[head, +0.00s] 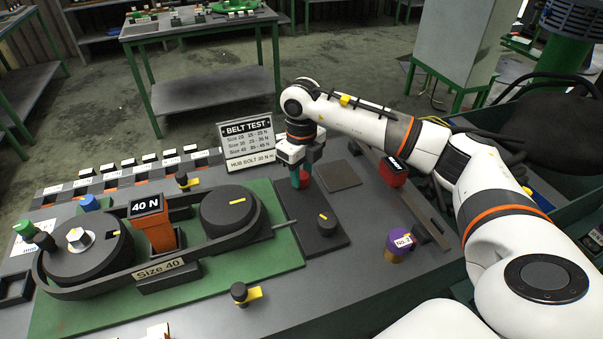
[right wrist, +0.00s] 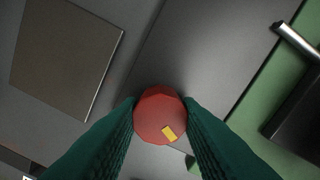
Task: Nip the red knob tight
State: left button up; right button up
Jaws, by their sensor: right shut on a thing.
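The red knob (right wrist: 158,112) has a faceted rim and a yellow mark on its top. In the right wrist view it sits between the two dark green fingers of my right gripper (right wrist: 162,118), which touch it on both sides. In the head view my right gripper (head: 301,178) points down over the dark plate (head: 297,215), and a bit of the red knob (head: 305,180) shows beside the fingers. My left gripper is not in view.
A green board (head: 200,283) with two belted pulleys and a "40 N" gauge (head: 147,206) lies left. A "BELT TEST" sign (head: 248,138) stands behind. A purple "NO. 2" cylinder (head: 398,246) and a red block (head: 393,171) are on the right.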

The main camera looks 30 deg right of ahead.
aim_at(301, 174)
jog(key=shift+w+r+m, duration=0.1)
jog(key=shift+r+m, duration=0.1)
jog(key=shift+m, duration=0.4)
jog(key=o, duration=1)
jog(key=shift+f, duration=0.1)
notch_tip(301, 174, up, 12)
jog(key=shift+b, duration=1)
